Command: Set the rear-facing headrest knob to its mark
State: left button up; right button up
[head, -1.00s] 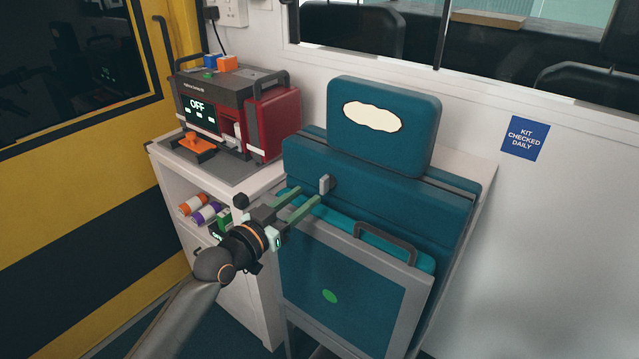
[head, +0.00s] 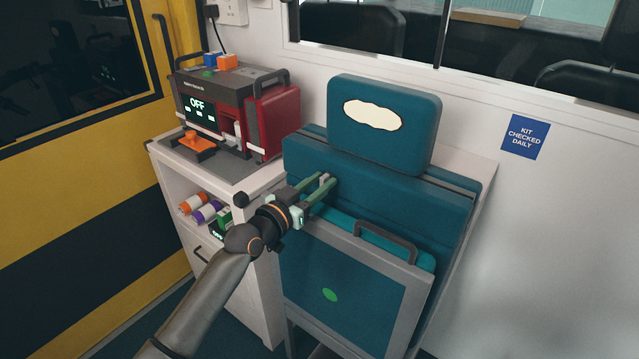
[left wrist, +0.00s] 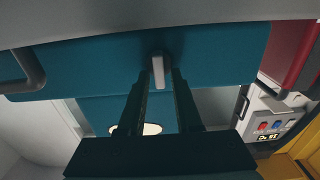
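The knob (head: 324,178) is a small light-grey lever on the front of the teal seat back (head: 400,190), below the left side of the headrest (head: 385,120). My left gripper (head: 321,184) reaches it from the front, with its green fingers apart on either side of it. In the left wrist view the pale knob (left wrist: 158,70) stands upright between the two dark fingertips (left wrist: 160,82), with a narrow gap showing on each side. The gripper is open. I cannot make out a mark beside the knob. My right gripper is not in view.
A folded grey-framed seat panel (head: 418,290) with a dark handle (head: 385,243) lies just below my gripper. A cabinet (head: 262,180) with a red-and-grey device (head: 272,125) stands to the left. White wall (head: 560,240) is at the right.

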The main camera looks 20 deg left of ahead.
pick_arm(q)
grip_shut()
jog(key=shift+r+n, duration=0.15)
jog(key=shift+n, duration=0.15)
jog(key=shift+a+n+p, duration=0.15)
jog(key=shift+n+p, duration=0.35)
jog(key=shift+n, duration=0.5)
jog(key=n+p, duration=0.1)
jog(key=n, duration=0.3)
jog(key=shift+w+a+n, duration=0.1)
jog(key=shift+a+n, duration=0.05)
jog(key=shift+n, duration=0.15)
jog(key=n, duration=0.5)
jog(key=shift+a+f+p, duration=0.15)
jog(key=shift+f+p, duration=0.05)
jog(key=shift+p, duration=0.2)
jog(key=n, duration=0.5)
jog(key=shift+w+f+n+p, duration=0.1)
jog(key=shift+f+n+p, duration=0.05)
jog(key=shift+n+p, duration=0.2)
